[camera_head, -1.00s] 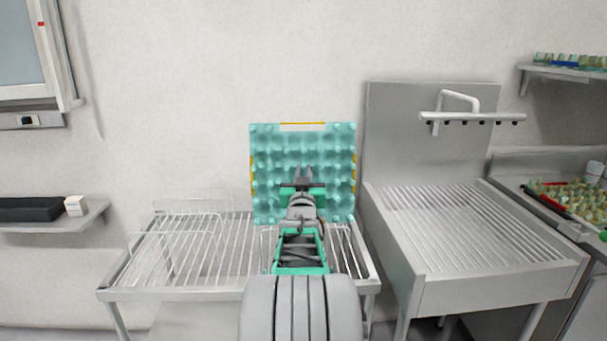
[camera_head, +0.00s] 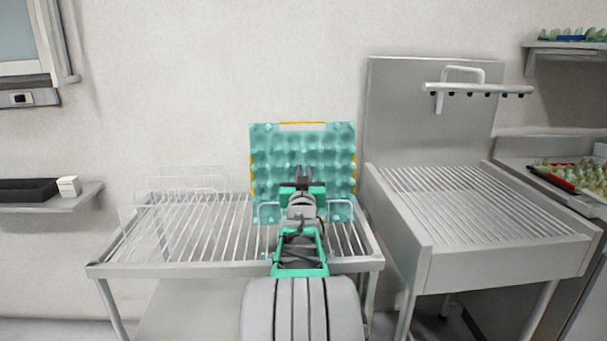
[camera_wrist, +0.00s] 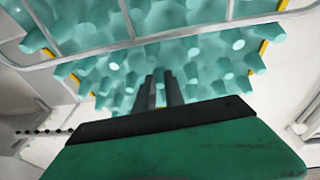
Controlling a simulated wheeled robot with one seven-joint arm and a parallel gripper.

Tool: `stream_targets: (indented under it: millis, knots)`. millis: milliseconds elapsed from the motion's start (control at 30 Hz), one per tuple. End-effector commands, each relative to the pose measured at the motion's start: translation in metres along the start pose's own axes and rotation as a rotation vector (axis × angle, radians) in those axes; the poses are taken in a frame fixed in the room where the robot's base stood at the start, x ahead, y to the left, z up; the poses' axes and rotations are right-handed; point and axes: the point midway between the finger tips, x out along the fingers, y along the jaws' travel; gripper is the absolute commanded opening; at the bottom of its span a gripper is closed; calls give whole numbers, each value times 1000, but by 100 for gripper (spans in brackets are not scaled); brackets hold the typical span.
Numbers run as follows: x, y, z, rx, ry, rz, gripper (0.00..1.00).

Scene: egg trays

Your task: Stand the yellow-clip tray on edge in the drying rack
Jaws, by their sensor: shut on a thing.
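The teal egg tray with yellow clips (camera_head: 280,145) is upright, its broad face toward me, above the right part of the drying rack (camera_head: 110,268). Yellow shows on its top edge and both sides. My gripper (camera_head: 303,174) is shut on the tray near the middle of its face. In the wrist view the tray (camera_wrist: 200,65) fills the top, with my gripper's fingers (camera_wrist: 160,92) against it. A rack wire (camera_wrist: 130,45) crosses in front of the tray. The tray's lower edge is partly hidden behind wires and my arm, so I cannot tell whether it rests on the rack.
Wire dividers (camera_head: 190,180) stand empty at the rack's left. A steel sink unit (camera_head: 510,250) with a tap bar (camera_head: 478,89) is close on the right. A shelf (camera_head: 50,202) with a black box is at far left. More trays lie at far right.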

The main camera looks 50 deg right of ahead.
Motion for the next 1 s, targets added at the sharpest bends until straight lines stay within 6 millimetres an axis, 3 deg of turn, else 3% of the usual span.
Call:
stream_targets:
  millis: [333,367,667,1000]
  knots:
    - [-1,0,3,0,3,0,0]
    - [-1,0,3,0,3,0,15]
    - [-1,0,4,0,1,0,39]
    - [-1,0,5,0,-1,0,39]
